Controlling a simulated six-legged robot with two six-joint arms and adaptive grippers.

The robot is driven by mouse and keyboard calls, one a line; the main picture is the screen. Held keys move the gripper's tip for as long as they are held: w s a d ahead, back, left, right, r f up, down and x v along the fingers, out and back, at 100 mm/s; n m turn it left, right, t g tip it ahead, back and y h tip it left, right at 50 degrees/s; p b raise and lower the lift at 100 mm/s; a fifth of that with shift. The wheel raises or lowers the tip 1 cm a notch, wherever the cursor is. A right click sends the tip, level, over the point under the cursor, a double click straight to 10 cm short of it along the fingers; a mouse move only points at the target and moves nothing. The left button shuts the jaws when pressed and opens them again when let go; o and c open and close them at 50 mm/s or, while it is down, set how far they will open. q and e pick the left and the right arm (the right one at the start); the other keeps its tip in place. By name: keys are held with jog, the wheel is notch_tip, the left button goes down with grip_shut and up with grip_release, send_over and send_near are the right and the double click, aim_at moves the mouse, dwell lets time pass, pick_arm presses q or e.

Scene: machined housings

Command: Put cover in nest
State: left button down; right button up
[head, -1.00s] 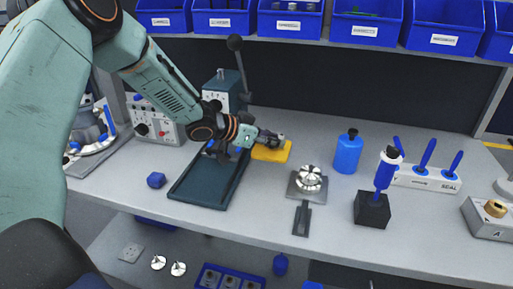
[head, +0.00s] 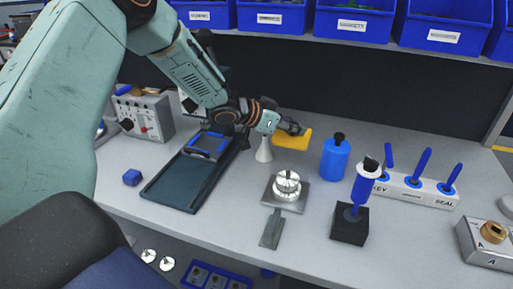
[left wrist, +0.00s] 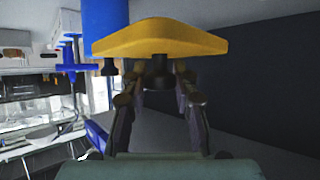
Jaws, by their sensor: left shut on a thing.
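The yellow cover (head: 292,139) is a flat plate held above the back of the bench, to the left of the blue bottle. My left gripper (head: 296,129) is shut on it. In the left wrist view the cover (left wrist: 160,38) spans the fingertips, with dark knobs on the side facing me, one of them between the fingers. A dark tray (head: 172,183) with a blue frame (head: 208,145) lies left of the gripper. A square metal fixture (head: 270,193) carrying a round silver part (head: 287,185) stands nearer the front. I cannot tell which is the nest. My right gripper is out of view.
The blue bottle (head: 335,158) stands right of the cover. A blue tool in a black block (head: 350,228) and a white rack (head: 415,194) stand further right. A pale cone (head: 264,150) stands below my wrist. Blue bins (head: 355,22) hang above the back.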

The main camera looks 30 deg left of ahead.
pick_arm(q)
jog(key=b, duration=0.1)
send_over(288, 165)
jog(key=f, duration=0.5)
jog(key=shift+a+f, duration=0.15)
jog(key=shift+a, duration=0.1)
jog(key=shift+w+d+f, duration=0.1)
jog(key=shift+d+f, duration=0.15)
jog(key=shift+f, duration=0.2)
jog(key=f, duration=0.2)
jog(key=f+b, duration=0.1)
jog(key=shift+s+a, duration=0.2)
jog(key=shift+s, duration=0.05)
jog(key=shift+f, duration=0.25)
jog(key=shift+w+d, duration=0.2)
jog(key=shift+w, duration=0.05)
jog(key=shift+s+f, duration=0.1)
jog(key=c, duration=1.3)
grip_release()
jog(key=shift+s+a, duration=0.1)
jog(key=shift+a, duration=0.05)
jog(key=shift+o, duration=1.2)
